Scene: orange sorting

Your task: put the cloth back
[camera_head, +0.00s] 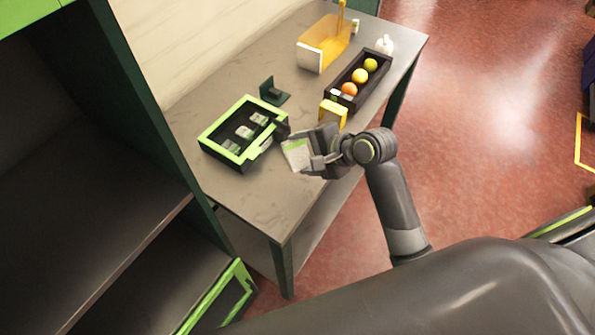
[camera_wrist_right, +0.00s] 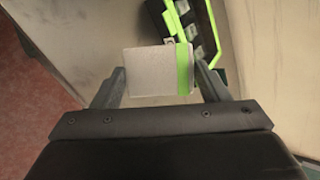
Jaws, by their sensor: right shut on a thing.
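A folded pale cloth with a green stripe (camera_head: 297,154) is held between the fingers of my right gripper (camera_head: 307,157), above the front part of the grey table. In the right wrist view the cloth (camera_wrist_right: 158,70) sits flat between the two fingers of the right gripper (camera_wrist_right: 160,85), which is shut on it. A black tray with a bright green rim (camera_head: 207,135) lies just left of the gripper, with several small pale items in its compartments. Part of this tray also shows at the top of the right wrist view (camera_wrist_right: 207,32). My left gripper is not in view.
A dark box (camera_head: 384,79) holds a row of orange and yellow fruits at the back right. A yellow bin (camera_head: 322,44), a white rounded object (camera_head: 385,44), a small yellow block (camera_head: 334,112) and a dark green stand (camera_head: 268,86) are nearby. The table's front left is clear.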

